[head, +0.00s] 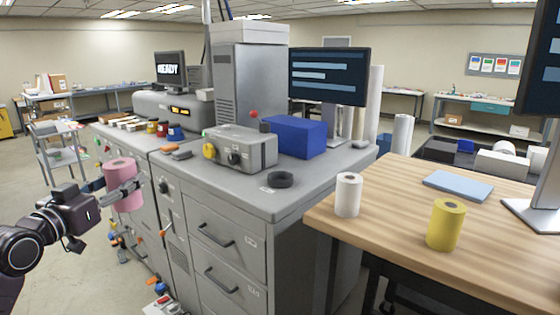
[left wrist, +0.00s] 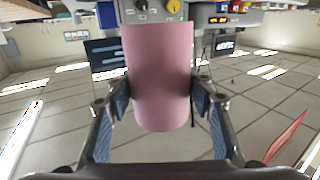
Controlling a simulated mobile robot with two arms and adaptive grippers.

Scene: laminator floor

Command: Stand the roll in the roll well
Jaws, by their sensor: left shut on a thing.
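A pink roll (head: 123,176) is upright in my left gripper (head: 117,190), at the left of the head view. The gripper's fingers are shut around its sides and hold it in the air in front of the grey machine cabinet. In the left wrist view the pink roll (left wrist: 160,78) fills the middle, between the two blue-padded fingers. A dark round ring (head: 280,180) with an open middle sits on the cabinet's grey top, near its front right corner; it looks like the roll well, empty. My right gripper is not in view.
The grey cabinet (head: 225,205) carries a small control box (head: 240,150), a blue block (head: 295,136) and a monitor. The wooden table (head: 400,225) on the right holds a white roll (head: 348,195) and a yellow roll (head: 444,224). The counter around the ring is clear.

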